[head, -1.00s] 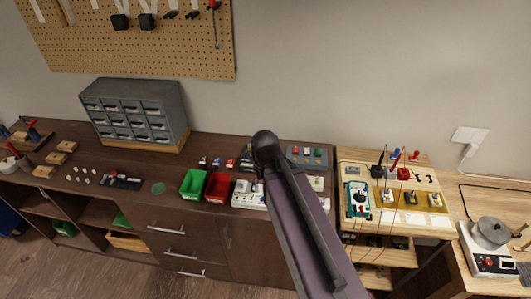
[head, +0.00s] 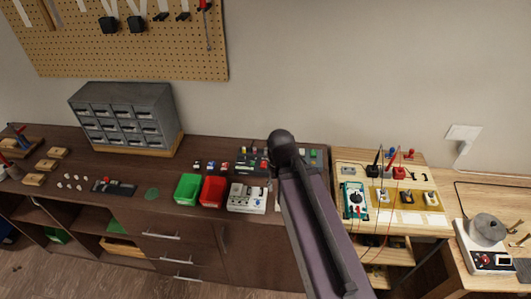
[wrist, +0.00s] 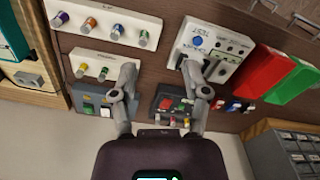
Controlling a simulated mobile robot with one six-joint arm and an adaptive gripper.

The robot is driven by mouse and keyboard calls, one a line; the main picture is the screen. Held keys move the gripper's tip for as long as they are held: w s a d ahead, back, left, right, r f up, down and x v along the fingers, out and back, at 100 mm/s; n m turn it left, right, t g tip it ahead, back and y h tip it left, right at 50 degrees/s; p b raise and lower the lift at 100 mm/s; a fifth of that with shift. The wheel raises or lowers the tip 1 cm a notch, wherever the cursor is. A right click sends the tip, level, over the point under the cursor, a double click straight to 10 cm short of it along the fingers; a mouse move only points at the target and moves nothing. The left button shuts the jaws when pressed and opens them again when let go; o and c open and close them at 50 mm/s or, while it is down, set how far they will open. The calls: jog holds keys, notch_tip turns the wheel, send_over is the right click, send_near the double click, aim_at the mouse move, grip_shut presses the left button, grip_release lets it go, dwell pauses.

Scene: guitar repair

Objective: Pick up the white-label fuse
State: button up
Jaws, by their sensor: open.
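My gripper (wrist: 160,68) is open and empty in the wrist view, its two fingers apart above the dark bench. Between and below its fingers is a dark tray (wrist: 174,103) with red and green parts and several small coloured pieces along its edge. White racks hold several capped cylinders with coloured bands: one upper rack (wrist: 110,27) and one lower rack (wrist: 92,67). A white test box (wrist: 212,52) lies to the right of the fingers; it also shows in the head view (head: 247,197). I cannot make out which piece is the white-label fuse. My arm hides the gripper in the head view.
A green bin (head: 187,188) and a red bin (head: 212,190) stand left of the test box. A grey drawer cabinet (head: 125,120) stands farther left. A multimeter (head: 353,198) and a hot-plate unit (head: 487,262) are at the right.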

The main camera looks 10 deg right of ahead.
jog(key=shift+w+d, duration=0.1)
jog(key=shift+d, duration=0.1)
jog(key=w+d+r+m+p, duration=0.1)
jog(key=w+m, duration=0.2)
jog(key=w, duration=1.1)
jog(key=w+d+r+m+p, duration=0.1)
jog(key=w+m, duration=0.2)
jog(key=w, duration=1.1)
jog(key=shift+w+d, duration=0.3)
jog(key=shift+w, duration=0.1)
notch_tip(320, 180, down, 8)
jog(key=b, duration=0.8)
jog(key=shift+f, duration=0.2)
jog(key=shift+f+b, duration=0.15)
jog(key=shift+b, duration=0.2)
jog(key=f+b, duration=0.3)
jog(key=shift+a, duration=0.35)
jog(key=shift+f+b, duration=0.95)
